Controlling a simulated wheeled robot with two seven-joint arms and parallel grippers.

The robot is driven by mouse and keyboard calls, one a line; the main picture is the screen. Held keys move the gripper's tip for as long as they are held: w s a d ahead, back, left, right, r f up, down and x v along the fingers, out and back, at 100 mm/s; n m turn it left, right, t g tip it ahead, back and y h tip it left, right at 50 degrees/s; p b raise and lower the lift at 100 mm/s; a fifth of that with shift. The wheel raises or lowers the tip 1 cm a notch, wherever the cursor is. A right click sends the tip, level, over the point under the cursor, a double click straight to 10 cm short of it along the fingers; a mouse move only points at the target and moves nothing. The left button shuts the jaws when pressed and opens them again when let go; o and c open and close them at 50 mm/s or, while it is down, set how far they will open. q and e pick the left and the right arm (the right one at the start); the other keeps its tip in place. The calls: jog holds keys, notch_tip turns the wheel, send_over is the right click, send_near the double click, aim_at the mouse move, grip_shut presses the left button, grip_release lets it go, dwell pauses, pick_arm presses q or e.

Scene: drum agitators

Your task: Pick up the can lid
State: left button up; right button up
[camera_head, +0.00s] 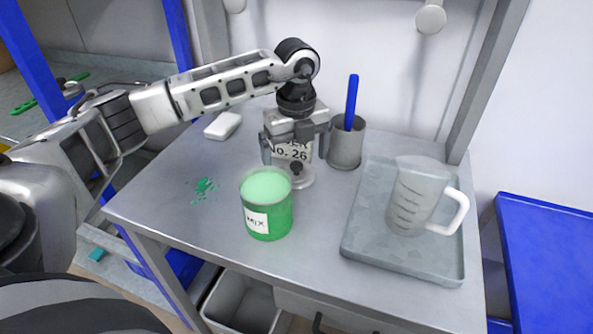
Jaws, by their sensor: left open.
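The can lid (303,181) is a round grey disc with a dark knob. It is on the table just behind and right of the green can (267,222), which is marked MIX and is open at the top, showing pale green contents. My left gripper (295,152) points down with its fingers spread, one on each side above the lid's knob. It holds nothing that I can see. I cannot tell whether the fingers touch the lid. Behind the fingers is a label (293,150) reading No. 26, partly hidden by the gripper. My right gripper is not in view.
A grey cup (346,146) with a blue-handled tool (351,100) stands right of the gripper. A tray (365,246) holds a measuring jug (415,195) at the right. A white block (223,126) lies at back left. Green spots (203,187) mark the table. The front-left table area is clear.

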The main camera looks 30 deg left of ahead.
aim_at(296, 171)
pick_arm(q)
jog(key=shift+f, duration=1.45)
jog(key=shift+w, duration=0.1)
jog(key=c, duration=1.1)
jog(key=shift+o, duration=0.2)
jog(key=shift+r, duration=0.1)
